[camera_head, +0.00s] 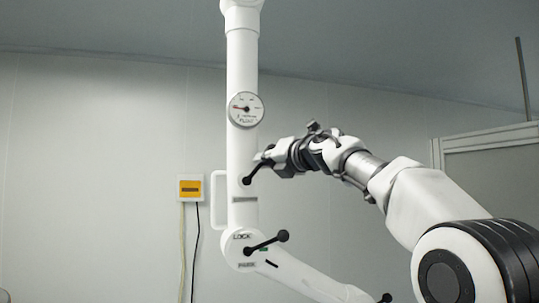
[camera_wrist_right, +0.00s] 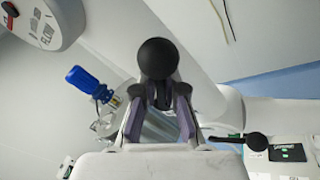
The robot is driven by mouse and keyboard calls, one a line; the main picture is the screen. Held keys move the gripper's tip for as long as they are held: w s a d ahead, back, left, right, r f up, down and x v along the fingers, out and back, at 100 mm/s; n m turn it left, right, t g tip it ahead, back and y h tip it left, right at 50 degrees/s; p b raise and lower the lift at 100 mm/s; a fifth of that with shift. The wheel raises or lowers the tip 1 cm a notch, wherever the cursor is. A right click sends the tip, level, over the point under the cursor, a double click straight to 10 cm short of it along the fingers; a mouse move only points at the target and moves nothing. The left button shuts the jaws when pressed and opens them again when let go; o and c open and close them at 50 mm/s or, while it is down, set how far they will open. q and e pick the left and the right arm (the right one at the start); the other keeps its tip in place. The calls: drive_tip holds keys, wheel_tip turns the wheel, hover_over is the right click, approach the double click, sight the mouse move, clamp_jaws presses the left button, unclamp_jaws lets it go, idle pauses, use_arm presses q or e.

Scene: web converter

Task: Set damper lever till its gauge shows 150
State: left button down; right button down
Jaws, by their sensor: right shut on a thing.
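The damper lever (camera_head: 250,176) is a short black lever on the white vertical duct, tilted up to the right. Its black ball knob (camera_wrist_right: 157,58) is large in the right wrist view. My right gripper (camera_head: 266,157) is shut on the lever near its knob; the fingers (camera_wrist_right: 159,93) flank it in the wrist view. The round white gauge (camera_head: 246,109) sits above on the duct. Its needle points left; the numbers are too small to read. Part of the gauge also shows in the wrist view (camera_wrist_right: 38,24). My left gripper is not in view.
A second black lever (camera_head: 266,243) with a ball knob sits lower, at the duct's joint by the LOCK and PARK labels. A yellow box (camera_head: 190,189) with hanging cables is on the wall. A blue-ended object (camera_wrist_right: 88,81) shows in the wrist view.

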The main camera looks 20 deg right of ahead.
drive_tip(key=shift+a+r, duration=0.1)
idle(0.4)
drive_tip(key=c, duration=1.4)
unclamp_jaws()
drive_tip(key=shift+o, duration=0.9)
drive_tip(key=shift+w, duration=0.1)
drive_tip(key=shift+w+a, duration=0.1)
drive_tip(key=shift+a, duration=0.05)
